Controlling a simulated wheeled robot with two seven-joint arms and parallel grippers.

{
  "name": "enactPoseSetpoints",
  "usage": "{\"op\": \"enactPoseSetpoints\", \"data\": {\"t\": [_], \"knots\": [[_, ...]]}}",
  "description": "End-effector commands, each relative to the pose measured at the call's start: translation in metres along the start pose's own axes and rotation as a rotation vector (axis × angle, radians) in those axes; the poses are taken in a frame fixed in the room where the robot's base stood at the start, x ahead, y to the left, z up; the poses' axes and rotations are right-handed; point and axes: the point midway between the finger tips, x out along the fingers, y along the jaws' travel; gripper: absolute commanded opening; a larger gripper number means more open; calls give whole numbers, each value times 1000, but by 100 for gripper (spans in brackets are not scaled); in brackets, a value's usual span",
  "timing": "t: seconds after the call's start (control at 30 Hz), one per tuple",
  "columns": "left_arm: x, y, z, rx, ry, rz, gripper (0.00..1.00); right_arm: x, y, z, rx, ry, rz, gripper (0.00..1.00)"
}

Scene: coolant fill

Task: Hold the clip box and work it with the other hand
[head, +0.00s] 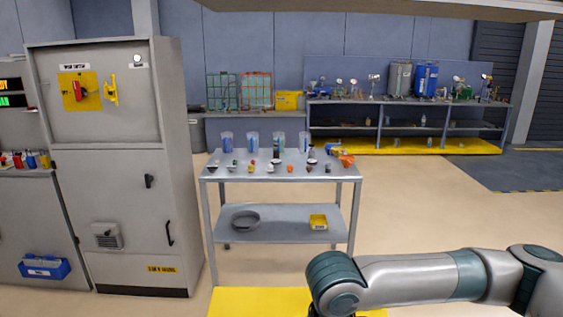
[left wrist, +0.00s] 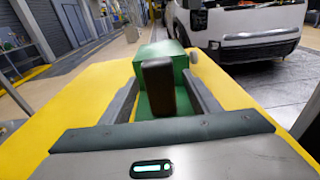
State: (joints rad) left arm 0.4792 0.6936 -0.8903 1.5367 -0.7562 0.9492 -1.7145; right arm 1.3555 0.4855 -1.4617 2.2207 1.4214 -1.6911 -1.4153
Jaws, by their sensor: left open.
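In the left wrist view, my left gripper (left wrist: 164,80) is open, its two dark fingers reaching forward over a yellow surface. A green box-shaped object (left wrist: 161,50) shows ahead of and between the fingers, with a dark brown upright block (left wrist: 158,88) in front of it. I cannot tell whether the fingers touch either, or whether the green object is the clip box. In the head view my right arm comes in from the right, bent at the bottom edge; its gripper is out of the picture. My left arm does not show there.
A grey two-tier table (head: 287,179) with cups and small items stands ahead, a yellow tray (head: 318,222) on its lower shelf. A grey cabinet (head: 111,200) stands left, with a blue bin (head: 44,267). A white vehicle (left wrist: 245,25) shows in the left wrist view. Floor right of the table is clear.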

Motion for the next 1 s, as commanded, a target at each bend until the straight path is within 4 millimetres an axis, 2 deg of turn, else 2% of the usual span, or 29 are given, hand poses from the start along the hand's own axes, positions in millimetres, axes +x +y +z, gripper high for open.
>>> {"op": "enactPoseSetpoints", "data": {"t": [0.27,0.7,0.83,1.0], "knots": [[-18,0,-1,-2,1,2,56,0,0,0,0,0,0,45],[-92,1,-1,-2,2,3,56,0,0,0,0,0,0,45],[-108,1,-1,-1,1,3,56,0,0,0,0,0,0,45],[-119,0,-1,0,1,2,56,0,0,0,0,0,0,45]]}}
